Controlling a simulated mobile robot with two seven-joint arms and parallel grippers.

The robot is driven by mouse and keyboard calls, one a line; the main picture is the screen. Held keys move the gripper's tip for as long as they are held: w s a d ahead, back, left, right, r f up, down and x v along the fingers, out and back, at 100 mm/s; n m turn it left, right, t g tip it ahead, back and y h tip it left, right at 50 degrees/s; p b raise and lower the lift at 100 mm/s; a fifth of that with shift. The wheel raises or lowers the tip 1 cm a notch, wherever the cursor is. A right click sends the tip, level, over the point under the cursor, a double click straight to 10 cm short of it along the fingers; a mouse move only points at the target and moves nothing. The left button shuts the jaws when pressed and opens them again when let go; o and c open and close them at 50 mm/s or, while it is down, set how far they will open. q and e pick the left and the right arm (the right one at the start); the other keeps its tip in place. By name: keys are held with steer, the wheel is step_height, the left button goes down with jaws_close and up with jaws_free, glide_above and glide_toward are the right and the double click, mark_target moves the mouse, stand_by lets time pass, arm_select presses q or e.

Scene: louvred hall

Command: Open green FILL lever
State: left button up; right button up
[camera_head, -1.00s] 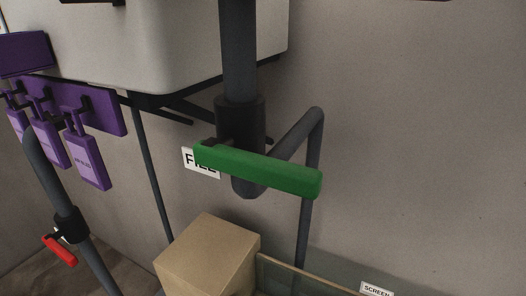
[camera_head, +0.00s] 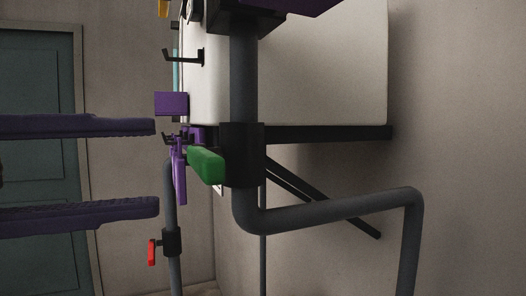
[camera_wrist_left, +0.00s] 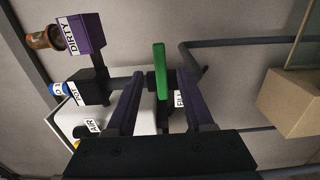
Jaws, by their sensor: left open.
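The green lever (camera_head: 206,165) sits on a dark valve body (camera_head: 243,155) on a thick grey pipe and sticks out to the left in the head view. My left gripper (camera_head: 157,166) comes in from the left, its two purple fingers apart, one higher and one lower than the lever. The fingertips stop short of the lever in this view. In the left wrist view the green lever (camera_wrist_left: 160,70) lies lengthwise between the two fingertips, with a gap on each side. The FILL label (camera_wrist_left: 181,98) is partly covered by a finger. My right gripper is not in view.
A red lever (camera_head: 152,252) sits on a thinner pipe at lower left. Purple tags (camera_head: 179,170) hang behind the green lever. A white tank (camera_head: 325,70) stands behind the pipe. The wrist view shows a cardboard box (camera_wrist_left: 295,100) and a purple DIRTY block (camera_wrist_left: 82,35).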

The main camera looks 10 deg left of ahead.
mark_target(197, 166)
arm_select(q)
steer(key=p+x, duration=0.1)
steer(key=x, duration=0.3)
steer(key=shift+r, duration=0.15)
steer(key=shift+d+f, duration=0.1)
steer(key=shift+f, duration=0.1)
steer(key=shift+x, duration=0.9)
steer(key=shift+c, duration=0.2)
jaws_close()
stand_by(0.3)
